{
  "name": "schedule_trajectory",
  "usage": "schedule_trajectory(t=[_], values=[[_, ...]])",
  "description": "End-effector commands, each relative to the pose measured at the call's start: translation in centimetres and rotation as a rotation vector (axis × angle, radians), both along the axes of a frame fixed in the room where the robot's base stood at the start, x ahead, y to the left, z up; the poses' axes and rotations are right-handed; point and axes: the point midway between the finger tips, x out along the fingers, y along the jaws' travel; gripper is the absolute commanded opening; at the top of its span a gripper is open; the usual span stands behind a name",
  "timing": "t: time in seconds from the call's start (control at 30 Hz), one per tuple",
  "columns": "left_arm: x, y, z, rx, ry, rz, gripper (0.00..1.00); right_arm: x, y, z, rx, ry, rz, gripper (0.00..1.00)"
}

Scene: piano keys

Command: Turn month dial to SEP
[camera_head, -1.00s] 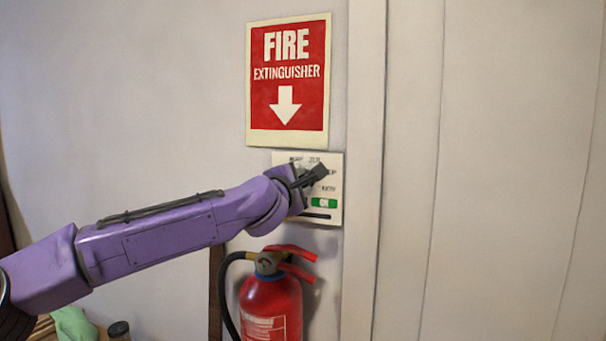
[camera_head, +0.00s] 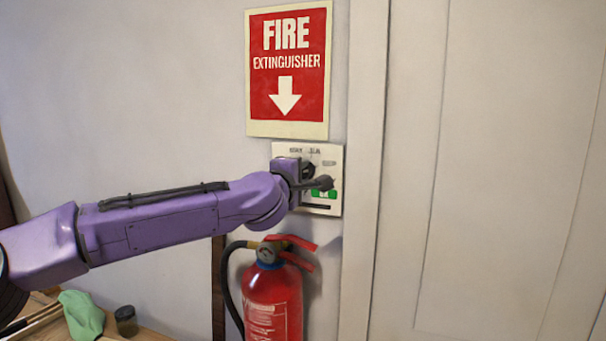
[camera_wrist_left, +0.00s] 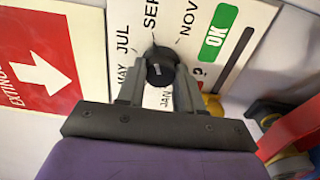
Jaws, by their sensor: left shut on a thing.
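The month dial is a black round knob (camera_wrist_left: 160,66) on a white panel (camera_head: 281,150) on the wall. In the left wrist view, the labels MAY, JUL, SEP, NOV and JAN stand around it. SEP (camera_wrist_left: 151,14) is above the knob there, and NOV (camera_wrist_left: 187,22) is to its right. I cannot tell which label the knob points to. My left gripper (camera_wrist_left: 158,84) is shut on the knob, a finger on each side. In the head view, the left gripper (camera_head: 318,183) covers part of the panel. My right gripper is not in view.
A green OK window (camera_wrist_left: 217,34) and a dark slot are on the panel. A red fire extinguisher (camera_head: 272,303) hangs just below, with its handles close to the panel. A fire extinguisher sign (camera_head: 288,70) is above. A door frame (camera_head: 362,200) stands to the right.

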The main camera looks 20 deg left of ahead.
Motion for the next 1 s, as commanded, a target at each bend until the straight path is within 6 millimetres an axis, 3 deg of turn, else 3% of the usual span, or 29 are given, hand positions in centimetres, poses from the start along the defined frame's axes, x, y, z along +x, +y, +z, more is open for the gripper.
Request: schedule_trajectory(t=[0.13, 0.17, 0.23, 0.57, 1.0], values=[[0.0, 0.0, 0.1, -0.001, -0.002, 0.000, 0.05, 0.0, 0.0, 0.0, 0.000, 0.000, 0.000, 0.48], [0.0, 0.0, 0.1, -0.001, -0.002, 0.000, 0.39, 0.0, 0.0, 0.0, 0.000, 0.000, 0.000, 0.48], [0.0, 0.0, 0.1, -0.001, -0.002, 0.000, 0.61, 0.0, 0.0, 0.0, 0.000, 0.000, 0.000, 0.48], [-0.3, 0.0, -0.1, -0.002, -0.001, 0.000, 0.61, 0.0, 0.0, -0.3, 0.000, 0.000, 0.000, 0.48], [-9.3, 0.3, -0.2, -0.002, -0.004, -0.001, 0.61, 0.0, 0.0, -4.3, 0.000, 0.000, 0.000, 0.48]])
